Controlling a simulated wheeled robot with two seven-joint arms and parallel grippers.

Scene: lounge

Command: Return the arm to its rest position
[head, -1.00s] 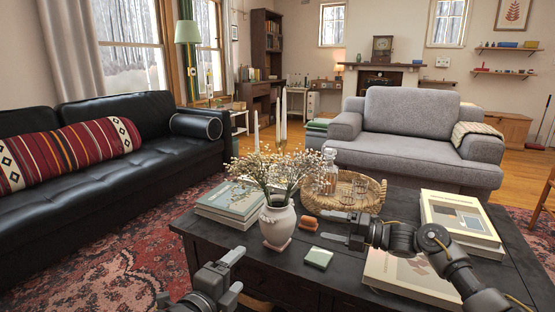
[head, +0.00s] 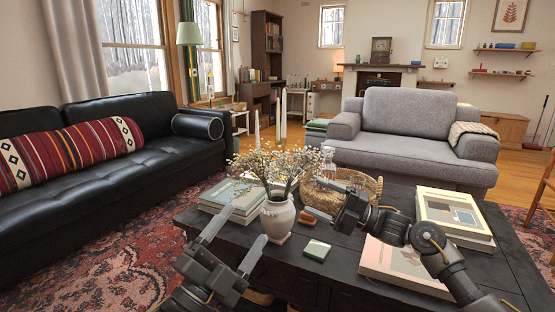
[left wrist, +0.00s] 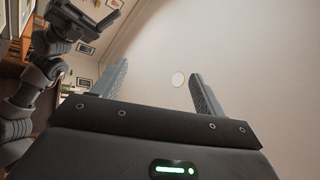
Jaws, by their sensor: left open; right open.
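My left gripper (head: 233,240) is open and empty in the head view, in front of the near left edge of the black coffee table (head: 214,226). The left wrist view shows its two fingers (left wrist: 160,85) spread apart with nothing between them. My right gripper (head: 337,202) is above the table, in front of the wicker tray (head: 372,188), with its jaws open and nothing seen held in them. My right arm also shows at the left of the left wrist view.
A white vase of dried flowers (head: 277,218) stands between my grippers. A small green box (head: 317,250) and an orange-brown block (head: 309,219) lie on the table. A rug (head: 110,250) covers the floor left.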

